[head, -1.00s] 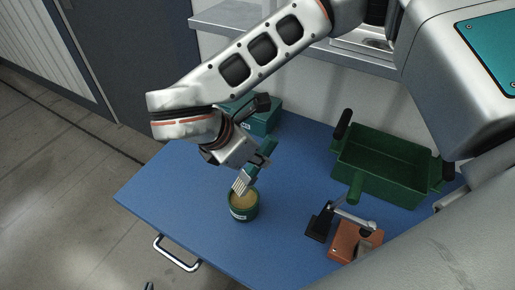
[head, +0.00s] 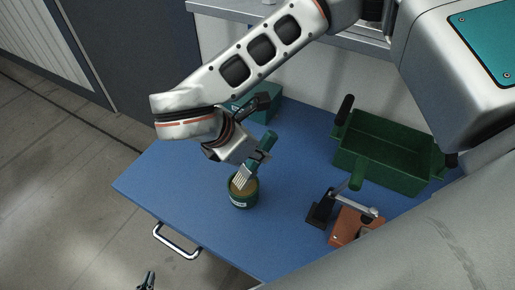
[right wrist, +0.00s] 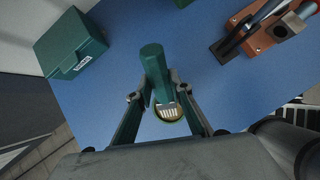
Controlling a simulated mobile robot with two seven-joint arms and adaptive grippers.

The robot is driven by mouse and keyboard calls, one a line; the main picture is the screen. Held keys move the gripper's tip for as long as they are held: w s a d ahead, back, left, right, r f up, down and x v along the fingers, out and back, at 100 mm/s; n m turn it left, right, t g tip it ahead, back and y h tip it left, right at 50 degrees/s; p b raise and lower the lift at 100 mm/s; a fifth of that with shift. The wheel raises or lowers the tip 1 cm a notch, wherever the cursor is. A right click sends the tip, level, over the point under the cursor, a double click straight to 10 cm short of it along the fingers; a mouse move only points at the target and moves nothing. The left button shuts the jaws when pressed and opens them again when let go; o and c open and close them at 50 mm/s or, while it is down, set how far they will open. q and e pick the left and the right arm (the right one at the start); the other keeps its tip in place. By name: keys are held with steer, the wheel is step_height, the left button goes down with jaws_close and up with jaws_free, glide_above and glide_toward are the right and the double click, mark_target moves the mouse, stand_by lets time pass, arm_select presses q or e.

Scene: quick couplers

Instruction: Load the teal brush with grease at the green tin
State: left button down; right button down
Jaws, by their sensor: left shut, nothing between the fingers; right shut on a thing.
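The teal brush (head: 253,162) is held tilted, with its pale bristles pointing down. My right gripper (head: 262,155) is shut on it; in the right wrist view the brush handle (right wrist: 154,68) rises between the fingers (right wrist: 158,95). The green tin (head: 243,198) stands upright on the blue table, with tan grease inside. The bristle ends are at the tin's mouth and overlap the grease; I cannot tell how deep they are. In the right wrist view the tin (right wrist: 172,120) is mostly hidden behind the brush. My left gripper (head: 147,281) is shut and empty at the bottom edge.
A teal box (head: 262,105) stands at the back of the blue table (head: 185,195). A dark green tray (head: 385,170) with handles is at the right. In front of it is an orange-brown block (head: 350,227) with a black and metal fixture (head: 322,208). The table left of the tin is clear.

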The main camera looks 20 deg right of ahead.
mark_target(265, 136)
steer(key=shift+f+b, duration=0.35)
steer(key=shift+f, duration=0.1)
stand_by(1.0)
steer(key=shift+f, duration=0.1)
stand_by(1.3)
steer(key=shift+r+p, duration=1.2)
steer(key=shift+r, duration=2.4)
steer(key=shift+w+d, duration=0.1)
